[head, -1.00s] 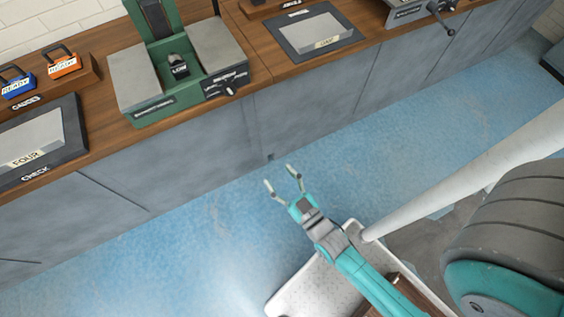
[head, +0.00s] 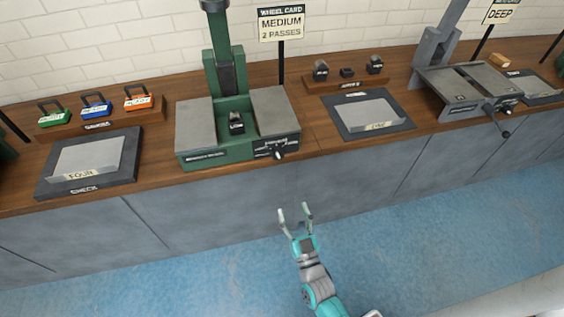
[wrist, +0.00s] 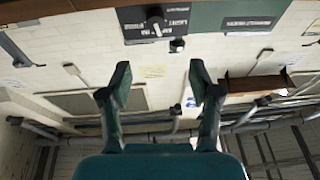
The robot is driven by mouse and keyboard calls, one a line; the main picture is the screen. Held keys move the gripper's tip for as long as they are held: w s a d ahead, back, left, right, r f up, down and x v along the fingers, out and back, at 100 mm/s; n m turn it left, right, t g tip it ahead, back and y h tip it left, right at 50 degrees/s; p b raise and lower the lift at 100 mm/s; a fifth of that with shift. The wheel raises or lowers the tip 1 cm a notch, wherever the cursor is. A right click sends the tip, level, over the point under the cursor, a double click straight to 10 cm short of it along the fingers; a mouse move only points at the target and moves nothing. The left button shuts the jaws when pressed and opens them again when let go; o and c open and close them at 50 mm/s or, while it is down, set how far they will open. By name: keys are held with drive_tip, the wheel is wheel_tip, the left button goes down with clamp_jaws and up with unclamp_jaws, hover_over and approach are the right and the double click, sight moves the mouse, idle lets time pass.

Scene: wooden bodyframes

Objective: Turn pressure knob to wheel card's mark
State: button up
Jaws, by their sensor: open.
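The wheel card (head: 281,23) stands on a post behind the green machine (head: 228,88) and reads "MEDIUM 2 PASSES". The machine's front carries a dark panel (head: 263,149) with a small black pressure knob (head: 278,153). In the wrist view the panel (wrist: 133,25) is at the top, its lettering upside down, with a knob (wrist: 155,22) in its middle. The knob's setting is too small to tell. My gripper (head: 295,214) is open and empty, below and in front of the counter, apart from the knob. Its spread fingers also show in the wrist view (wrist: 161,82).
The wooden counter (head: 312,128) holds a "FOUR" tray (head: 88,160) on the left and another tray (head: 368,114) on the right. A grey machine (head: 455,90) with a projecting crank stands further right. Blue floor (head: 215,262) before the grey cabinets is clear.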

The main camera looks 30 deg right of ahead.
drive_tip(key=m+h, duration=0.2)
approach(279, 157)
drive_tip(key=shift+n, duration=0.3)
drive_tip(key=x, duration=0.9)
drive_tip(key=shift+w+d, duration=0.1)
drive_tip(key=shift+w, duration=0.3)
drive_tip(key=shift+t, duration=0.3)
drive_tip(key=c, duration=1.1)
drive_tip(key=shift+r+m+g+h, duration=0.1)
drive_tip(key=shift+m+g+h, duration=0.3)
drive_tip(key=shift+m, duration=0.75)
drive_tip(key=shift+m+g+h, duration=0.2)
drive_tip(key=shift+m+h, duration=0.4)
drive_tip(key=shift+m, duration=0.55)
drive_tip(key=shift+c, duration=0.2)
drive_tip(key=o, duration=1.1)
drive_tip(key=shift+o, duration=0.2)
